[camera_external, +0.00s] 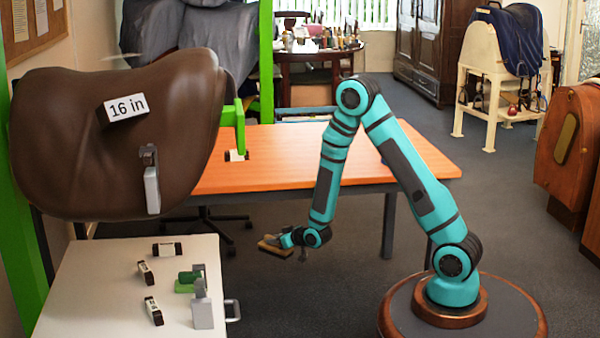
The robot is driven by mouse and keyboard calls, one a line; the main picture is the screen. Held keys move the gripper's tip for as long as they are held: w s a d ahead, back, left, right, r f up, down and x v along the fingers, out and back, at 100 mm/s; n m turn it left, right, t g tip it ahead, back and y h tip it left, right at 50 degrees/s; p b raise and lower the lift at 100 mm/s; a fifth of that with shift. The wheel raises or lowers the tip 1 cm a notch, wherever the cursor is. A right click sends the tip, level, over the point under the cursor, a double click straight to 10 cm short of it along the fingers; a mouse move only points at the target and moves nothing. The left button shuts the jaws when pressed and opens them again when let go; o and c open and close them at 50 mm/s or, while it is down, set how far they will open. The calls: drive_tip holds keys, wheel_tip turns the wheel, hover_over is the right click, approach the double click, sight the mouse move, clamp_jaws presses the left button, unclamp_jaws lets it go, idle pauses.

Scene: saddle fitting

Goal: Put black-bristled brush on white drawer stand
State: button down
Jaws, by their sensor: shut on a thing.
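My gripper (286,241) is shut on a small tan, wooden-looking block, which I take to be the black-bristled brush (271,246). It is held in the air over the grey floor, in front of the orange table and to the right of the stand. Its bristles cannot be made out clearly. The white drawer stand (85,290) is at the lower left, with a grey handle on its right side. The brush is apart from the stand.
On the stand are several dark items with white labels (167,249), a green piece (187,282) and a grey-white bracket (202,305). A brown saddle (115,150) tagged "16 in" hangs above its back. The orange table (300,160) is behind. The stand's front left top is bare.

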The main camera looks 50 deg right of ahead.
drive_tip(key=s+a+f+y, duration=0.1)
drive_tip(key=s+a, duration=0.1)
drive_tip(key=a, duration=0.7)
drive_tip(key=a+r+n+g+y, duration=0.1)
drive_tip(key=a+r+n+y, duration=0.1)
drive_tip(key=a+r, duration=0.6)
drive_tip(key=a+r+n+y, duration=0.3)
drive_tip(key=r, duration=0.8)
drive_tip(key=shift+n+g+y, duration=0.6)
drive_tip(key=shift+n+y, duration=0.2)
drive_tip(key=shift+n, duration=0.1)
drive_tip(key=a+r, duration=0.1)
drive_tip(key=a, duration=0.6)
drive_tip(key=w+a+r, duration=0.1)
drive_tip(key=a, duration=0.3)
drive_tip(key=shift+w+a+r, duration=0.1)
drive_tip(key=shift+a+r, duration=0.2)
drive_tip(key=s+a+r+n+g+y, duration=0.1)
drive_tip(key=a+r, duration=0.1)
drive_tip(key=a, duration=0.5)
drive_tip(key=s+a+r+n+g+y, duration=0.1)
drive_tip(key=a+r, duration=0.1)
drive_tip(key=a, duration=0.6)
drive_tip(key=shift+s+d+f, duration=0.1)
drive_tip(key=shift+d+f, duration=0.05)
drive_tip(key=shift+f, duration=1.45)
drive_tip(key=shift+s+d+f, duration=0.1)
drive_tip(key=shift+f, duration=1.45)
drive_tip(key=shift+f, duration=0.55)
